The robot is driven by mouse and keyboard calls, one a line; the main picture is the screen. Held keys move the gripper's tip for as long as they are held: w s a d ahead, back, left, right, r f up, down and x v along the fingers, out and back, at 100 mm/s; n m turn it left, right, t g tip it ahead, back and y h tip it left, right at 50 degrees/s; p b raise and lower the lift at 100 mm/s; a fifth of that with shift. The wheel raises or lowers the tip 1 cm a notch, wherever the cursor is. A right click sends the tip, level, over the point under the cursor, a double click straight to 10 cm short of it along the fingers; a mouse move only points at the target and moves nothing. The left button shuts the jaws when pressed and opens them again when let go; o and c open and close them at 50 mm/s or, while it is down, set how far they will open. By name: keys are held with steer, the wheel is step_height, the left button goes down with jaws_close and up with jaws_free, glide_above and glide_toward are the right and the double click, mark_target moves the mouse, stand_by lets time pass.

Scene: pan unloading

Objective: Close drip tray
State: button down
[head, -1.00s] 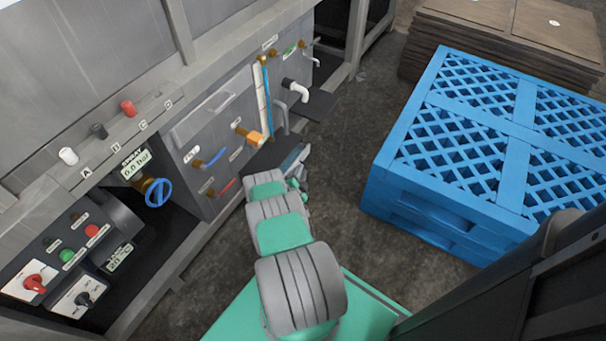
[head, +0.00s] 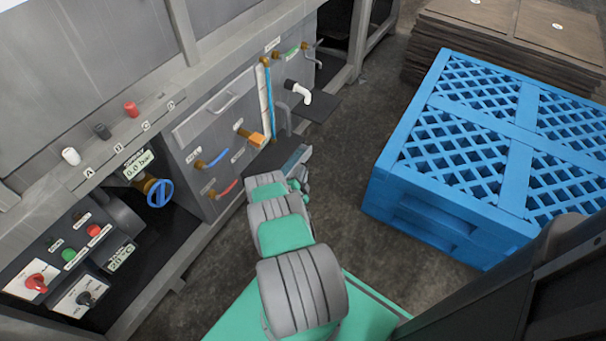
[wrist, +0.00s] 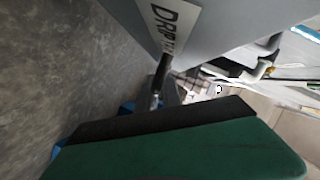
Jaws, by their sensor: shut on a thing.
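The drip tray (head: 272,163) is a dark, shallow slab standing out low from the machine's front, with a grey front face. Part of it is hidden behind my arm. In the wrist view its grey face (wrist: 215,22) fills the top and carries a partly cut-off label starting "DRIP". A thin dark handle (wrist: 161,72) shows below the label. My gripper (head: 301,182) is at the tray's front, and in the wrist view its green and black part (wrist: 180,145) crosses the bottom. It is shut on the handle; the exact finger contact is hard to see.
A blue pallet stack (head: 470,150) stands close on the right. A white spout (head: 300,93) juts out above another dark ledge (head: 318,107) farther along. A blue-handled valve (head: 212,160) and red-handled valve (head: 226,189) sit left of the tray. Bare floor (head: 350,190) lies between machine and pallets.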

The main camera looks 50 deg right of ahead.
mark_target(294, 169)
stand_by(0.8)
steer(key=w+b, duration=0.2)
steer(key=w, duration=0.2)
steer(key=shift+w+a, duration=0.15)
steer(key=shift+a, duration=0.05)
steer(key=shift+r, duration=0.1)
steer(key=c, duration=1.8)
jaws_free()
steer(key=shift+w, duration=0.1)
steer(key=p+v, duration=0.3)
steer(key=v, duration=0.4)
steer(key=shift+a+r, duration=0.1)
steer(key=shift+a, duration=0.3)
steer(key=shift+s, duration=0.3)
